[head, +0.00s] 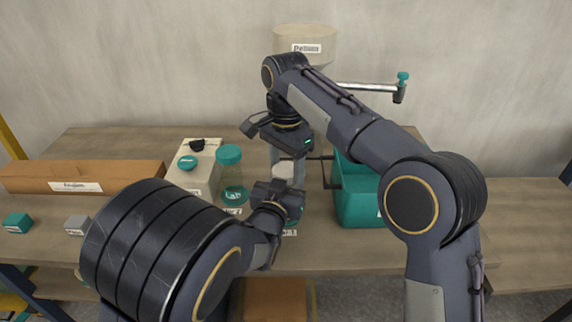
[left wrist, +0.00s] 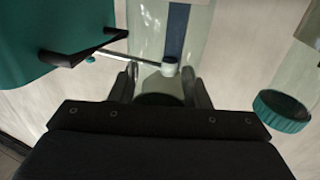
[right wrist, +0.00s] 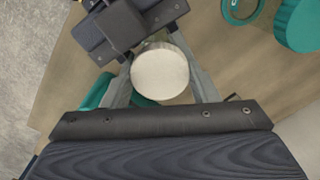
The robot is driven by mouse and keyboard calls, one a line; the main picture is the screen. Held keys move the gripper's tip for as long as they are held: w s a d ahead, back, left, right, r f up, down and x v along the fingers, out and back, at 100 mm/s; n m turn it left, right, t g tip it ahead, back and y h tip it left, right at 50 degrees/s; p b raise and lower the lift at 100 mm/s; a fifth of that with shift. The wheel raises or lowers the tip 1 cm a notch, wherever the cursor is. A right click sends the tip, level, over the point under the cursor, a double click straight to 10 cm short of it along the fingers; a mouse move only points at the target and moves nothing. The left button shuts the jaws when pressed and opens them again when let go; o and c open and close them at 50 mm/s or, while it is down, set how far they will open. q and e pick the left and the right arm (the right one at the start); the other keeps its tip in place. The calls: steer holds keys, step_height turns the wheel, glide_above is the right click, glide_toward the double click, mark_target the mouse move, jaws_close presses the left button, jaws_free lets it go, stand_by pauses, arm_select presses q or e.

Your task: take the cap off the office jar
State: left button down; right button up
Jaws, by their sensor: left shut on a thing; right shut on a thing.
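The office jar (head: 290,180) is a clear upright cylinder at the table's middle, mostly hidden by my grippers. Its pale round cap (right wrist: 160,70) shows from above in the right wrist view. My left gripper (head: 284,192) is shut on the jar's body from the front; its fingers lie on both sides of the clear wall (left wrist: 148,40) in the left wrist view. My right gripper (right wrist: 160,78) points down from above and is shut on the cap, one finger on each side. I cannot tell whether the cap is still seated on the jar.
A teal bin (head: 360,203) stands close right of the jar. A teal-capped clear jar (head: 229,156) and a pale box (head: 196,178) stand to the left. A long brown box (head: 110,172) lies far left. A pale drum (head: 305,36) stands behind. The table's right side is clear.

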steer(key=n, duration=0.5)
steer(key=shift+n, duration=0.4)
steer(key=n, duration=0.7)
steer(key=o, duration=1.1)
steer(key=shift+c, duration=0.2)
steer(key=shift+r, duration=0.1)
